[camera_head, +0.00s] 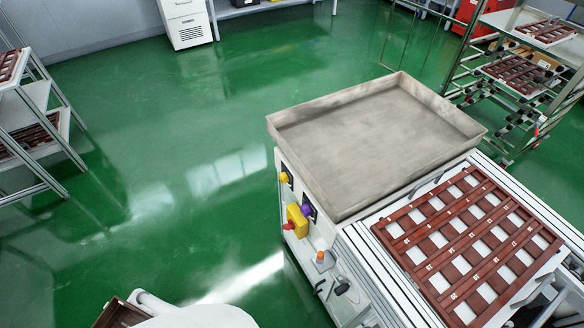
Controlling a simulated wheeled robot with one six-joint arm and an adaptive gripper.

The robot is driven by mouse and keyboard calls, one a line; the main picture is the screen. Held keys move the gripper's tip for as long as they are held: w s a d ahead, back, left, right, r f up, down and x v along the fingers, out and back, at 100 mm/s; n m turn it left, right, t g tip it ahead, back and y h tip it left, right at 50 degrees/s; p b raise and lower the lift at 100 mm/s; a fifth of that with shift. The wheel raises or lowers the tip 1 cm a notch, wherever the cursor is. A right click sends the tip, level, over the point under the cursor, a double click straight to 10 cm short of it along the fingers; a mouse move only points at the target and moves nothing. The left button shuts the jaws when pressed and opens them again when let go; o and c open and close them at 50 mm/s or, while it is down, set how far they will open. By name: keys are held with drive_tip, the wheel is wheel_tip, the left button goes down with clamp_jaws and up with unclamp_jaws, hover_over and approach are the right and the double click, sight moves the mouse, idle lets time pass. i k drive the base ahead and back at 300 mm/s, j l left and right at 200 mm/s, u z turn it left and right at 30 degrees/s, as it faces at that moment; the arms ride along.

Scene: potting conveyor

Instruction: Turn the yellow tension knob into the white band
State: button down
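A small yellow knob (284,178) sits on a dark plate on the left side of the conveyor machine, near the upper corner of its side panel. It is too small to read its angle, and I cannot make out a white band around it. Below it, a purple knob (307,210) is on another dark plate. A yellow box (297,219) with a red part sits in front of that plate. My gripper is not in view. White rounded parts of my own body show at the bottom left.
A grey metal tray (375,148) tops the machine. A brown slatted tray (470,245) lies on the conveyor at right. An orange-topped part (321,257) is low on the side. Shelving racks stand at left (42,120) and upper right. Green floor left of the machine is clear.

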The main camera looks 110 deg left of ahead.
sight(283, 178)
drive_tip(key=u, duration=2.7)
